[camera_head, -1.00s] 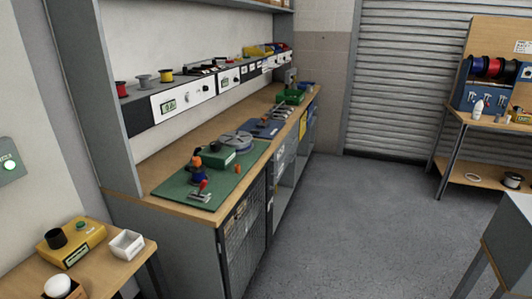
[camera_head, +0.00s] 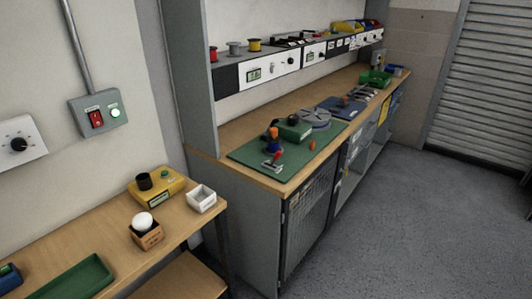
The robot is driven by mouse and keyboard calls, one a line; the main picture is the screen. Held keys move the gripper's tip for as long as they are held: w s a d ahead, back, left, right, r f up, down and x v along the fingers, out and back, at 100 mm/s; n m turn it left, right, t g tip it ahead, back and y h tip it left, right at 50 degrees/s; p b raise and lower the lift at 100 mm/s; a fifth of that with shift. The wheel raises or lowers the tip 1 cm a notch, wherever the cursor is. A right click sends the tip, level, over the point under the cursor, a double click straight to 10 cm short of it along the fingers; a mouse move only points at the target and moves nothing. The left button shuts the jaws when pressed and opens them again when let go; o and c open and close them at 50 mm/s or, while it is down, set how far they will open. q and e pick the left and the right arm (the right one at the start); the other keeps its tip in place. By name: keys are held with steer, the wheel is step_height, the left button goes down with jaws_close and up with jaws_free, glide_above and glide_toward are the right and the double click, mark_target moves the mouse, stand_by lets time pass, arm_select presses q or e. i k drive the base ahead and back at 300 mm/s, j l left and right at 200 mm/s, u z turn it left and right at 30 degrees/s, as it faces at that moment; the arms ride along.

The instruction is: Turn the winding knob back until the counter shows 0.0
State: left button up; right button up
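A yellow box (camera_head: 170,191) stands at the back of the left wooden table, with a black round knob (camera_head: 144,182) on it and a small pale display (camera_head: 159,198) on its front. I cannot read the display, nor tell for sure that this is the winding knob and counter. A green box (camera_head: 293,128) with a dark knob-like top sits on the green mat (camera_head: 250,153) on the long bench. A white wall panel (camera_head: 18,139) at the far left carries a black dial. Neither of my grippers is in view.
A white open box (camera_head: 201,199), a small brown box with a white round top (camera_head: 146,232) and a green tray (camera_head: 75,280) are on the left table. A grey switch box (camera_head: 98,114) hangs above. The grey floor (camera_head: 430,220) at the right is clear.

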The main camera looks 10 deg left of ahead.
mark_target(293, 119)
steer(key=i+u, duration=0.1)
steer(key=u, duration=0.3)
steer(key=l+u, duration=0.15)
steer(key=u, duration=0.25)
steer(key=i+l+u, duration=0.1)
steer(key=u, duration=0.3)
steer(key=l+u, duration=0.3)
steer(key=l, duration=0.15)
steer(key=i+l+u, duration=0.1)
steer(key=l+u, duration=0.2)
steer(key=l, duration=0.15)
steer(key=l+u, duration=0.3)
steer(key=l, duration=1.45)
steer(key=k+l, duration=0.1)
steer(key=l, duration=0.75)
steer(key=u, duration=0.05)
